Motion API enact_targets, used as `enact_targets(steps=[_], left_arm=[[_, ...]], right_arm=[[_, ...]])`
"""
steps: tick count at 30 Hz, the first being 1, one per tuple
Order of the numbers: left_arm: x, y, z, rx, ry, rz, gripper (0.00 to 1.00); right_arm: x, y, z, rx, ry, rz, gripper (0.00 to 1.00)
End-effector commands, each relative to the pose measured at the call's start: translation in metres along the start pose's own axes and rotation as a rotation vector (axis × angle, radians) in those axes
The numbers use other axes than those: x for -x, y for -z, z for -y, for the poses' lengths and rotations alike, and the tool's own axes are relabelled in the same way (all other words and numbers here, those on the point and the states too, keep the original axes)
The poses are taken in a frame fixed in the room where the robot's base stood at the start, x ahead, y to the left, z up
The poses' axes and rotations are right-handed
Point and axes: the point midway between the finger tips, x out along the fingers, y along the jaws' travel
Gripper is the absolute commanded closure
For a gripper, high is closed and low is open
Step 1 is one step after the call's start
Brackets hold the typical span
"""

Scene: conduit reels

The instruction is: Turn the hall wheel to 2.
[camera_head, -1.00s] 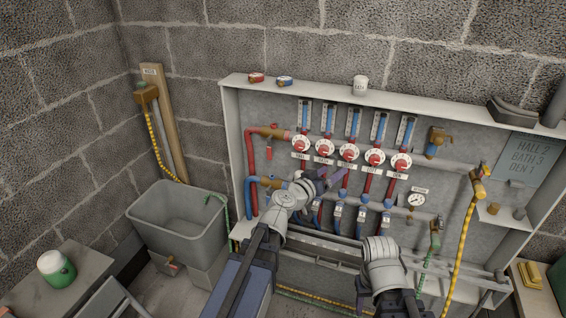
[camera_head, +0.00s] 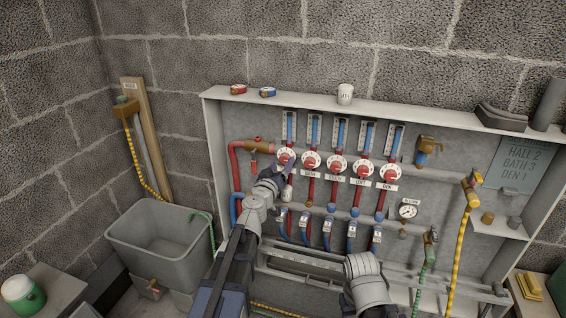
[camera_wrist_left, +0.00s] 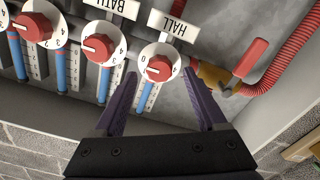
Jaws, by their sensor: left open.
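The hall wheel is a red knob on a white numbered dial (camera_head: 286,157), the leftmost of the row in the head view. In the left wrist view, where the labels appear upside down, the hall wheel (camera_wrist_left: 159,69) is under the HALL label (camera_wrist_left: 174,26). Its exact setting is too small to tell. My left gripper (camera_head: 286,175) is just below the hall wheel in the head view. In the left wrist view its purple fingers (camera_wrist_left: 160,88) are open, one toward each side of the dial, with nothing gripped. My right gripper is out of view.
The bath wheel (camera_wrist_left: 98,47) sits close beside the hall wheel. A red-handled brass valve (camera_wrist_left: 215,76) with a red hose is on the other side. A sign (camera_head: 518,165) reads HALL 2, BATH 3, DEN 1. A grey sink (camera_head: 160,240) stands at left.

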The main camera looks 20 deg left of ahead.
Motion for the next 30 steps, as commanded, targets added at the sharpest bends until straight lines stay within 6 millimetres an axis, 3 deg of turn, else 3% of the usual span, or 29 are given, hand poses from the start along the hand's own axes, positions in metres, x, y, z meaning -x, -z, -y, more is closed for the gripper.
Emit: enact_targets(steps=[1,5,14,30], left_arm=[[-0.013,0.0,0.0,0.0,-0.001,0.0,0.26],[-0.025,0.0,0.0,0.0,-0.001,0.001,0.26],[-0.026,0.0,-0.001,0.0,-0.001,0.001,0.27],[-0.026,0.0,0.0,0.0,-0.001,0.0,0.88]], right_arm=[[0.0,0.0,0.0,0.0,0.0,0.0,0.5],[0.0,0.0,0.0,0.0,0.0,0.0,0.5],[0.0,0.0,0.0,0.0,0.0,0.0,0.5],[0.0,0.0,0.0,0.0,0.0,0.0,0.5]])
